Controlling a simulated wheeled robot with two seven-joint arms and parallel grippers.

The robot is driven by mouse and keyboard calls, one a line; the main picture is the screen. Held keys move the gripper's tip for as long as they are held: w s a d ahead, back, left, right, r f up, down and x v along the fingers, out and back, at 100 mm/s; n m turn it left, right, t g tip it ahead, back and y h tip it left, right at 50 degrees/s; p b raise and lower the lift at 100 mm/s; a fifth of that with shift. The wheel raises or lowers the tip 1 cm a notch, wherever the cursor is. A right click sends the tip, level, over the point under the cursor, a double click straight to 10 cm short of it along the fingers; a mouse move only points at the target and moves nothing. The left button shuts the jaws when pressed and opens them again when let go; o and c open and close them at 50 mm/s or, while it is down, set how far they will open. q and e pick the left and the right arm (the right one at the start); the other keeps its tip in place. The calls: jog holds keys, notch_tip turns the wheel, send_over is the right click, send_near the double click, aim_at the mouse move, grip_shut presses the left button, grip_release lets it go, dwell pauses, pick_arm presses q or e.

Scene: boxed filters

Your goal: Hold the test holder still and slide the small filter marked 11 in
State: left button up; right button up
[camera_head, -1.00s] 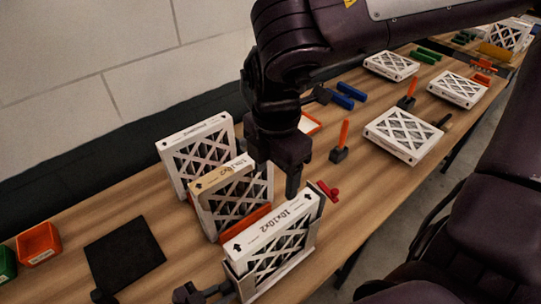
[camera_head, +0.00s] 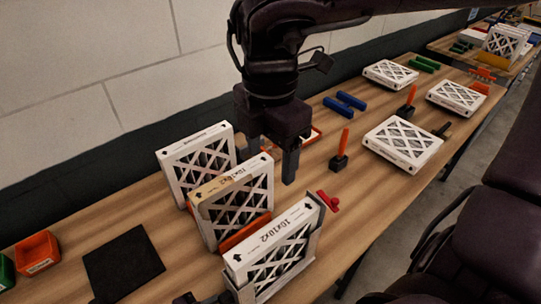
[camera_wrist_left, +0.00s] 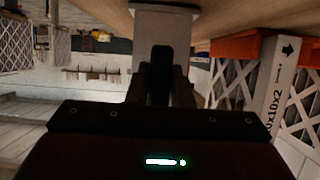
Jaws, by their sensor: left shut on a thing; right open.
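A white filter marked 10x10x2 (camera_head: 275,235) stands upright in a grey holder (camera_head: 312,245) at the front. I cannot read an 11 on any filter. My left gripper (camera_wrist_left: 160,85) is shut on a grey part of the holder; in the head view only its dark end shows at the bottom edge. The marked filter also shows in the left wrist view (camera_wrist_left: 274,90). The filter's lower part is hidden by the holder.
Another filter (camera_head: 235,205) stands in an orange holder (camera_head: 243,232) just behind, and a white one (camera_head: 197,160) farther back. A black mat (camera_head: 122,262) lies left.

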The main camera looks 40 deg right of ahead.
pick_arm(q)
jog(key=o, duration=0.9)
jog(key=shift+a, duration=0.1)
jog(key=v, duration=1.1)
jog(key=shift+a+r, duration=0.2)
jog(key=shift+a, duration=0.15)
